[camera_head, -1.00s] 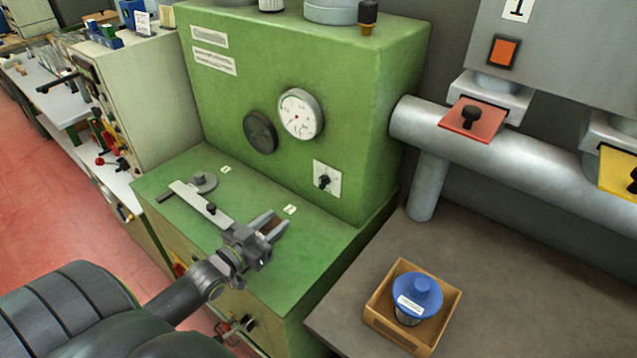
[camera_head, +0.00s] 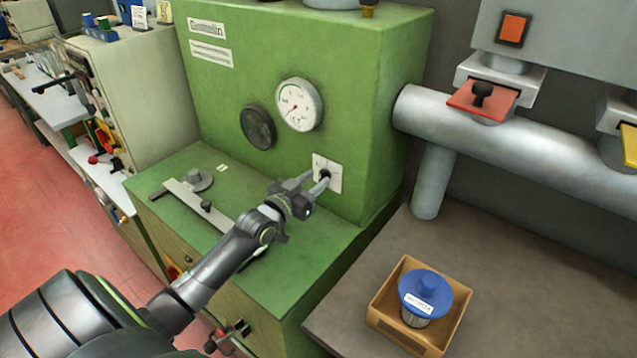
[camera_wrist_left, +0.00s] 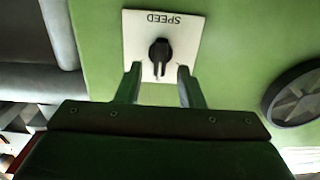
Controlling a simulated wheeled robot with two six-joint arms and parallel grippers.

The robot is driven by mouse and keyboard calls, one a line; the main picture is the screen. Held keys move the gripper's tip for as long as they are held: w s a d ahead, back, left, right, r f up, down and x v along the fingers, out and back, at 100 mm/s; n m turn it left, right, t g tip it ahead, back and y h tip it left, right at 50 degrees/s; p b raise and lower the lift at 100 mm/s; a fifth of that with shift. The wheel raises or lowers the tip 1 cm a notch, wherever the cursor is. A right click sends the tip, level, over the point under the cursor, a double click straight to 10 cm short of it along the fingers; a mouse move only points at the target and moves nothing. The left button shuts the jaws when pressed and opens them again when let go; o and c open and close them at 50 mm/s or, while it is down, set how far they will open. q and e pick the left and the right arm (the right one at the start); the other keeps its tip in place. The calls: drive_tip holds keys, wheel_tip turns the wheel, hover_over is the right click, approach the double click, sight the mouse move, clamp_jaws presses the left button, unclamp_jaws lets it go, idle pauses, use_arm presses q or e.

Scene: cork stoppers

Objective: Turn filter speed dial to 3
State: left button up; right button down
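The speed dial is a small black knob (camera_wrist_left: 160,58) on a white plate (camera_wrist_left: 190,32) marked SPEED, on the front of the green machine. The word appears upside down in the left wrist view. In the head view the plate (camera_head: 335,171) is partly covered by my left gripper (camera_head: 321,182). In the left wrist view my left gripper (camera_wrist_left: 158,82) is open, its two fingers apart on either side of the knob's lower part. No contact with the knob shows. The dial's numbers are too small to read. My right gripper is not in view.
A round gauge (camera_head: 299,105) and a dark round disc (camera_head: 258,127) sit above the dial. A metal slide bar (camera_head: 190,197) lies on the green ledge. A grey pipe (camera_head: 480,130) runs at right. An open box (camera_head: 458,325) holds a blue-lidded jar (camera_head: 425,291).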

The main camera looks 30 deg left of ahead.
use_arm(q)
drive_tip(key=shift+w, duration=1.05)
drive_tip(key=c, duration=0.7)
drive_tip(key=shift+d+b, duration=0.1)
drive_tip(key=shift+b, duration=0.2)
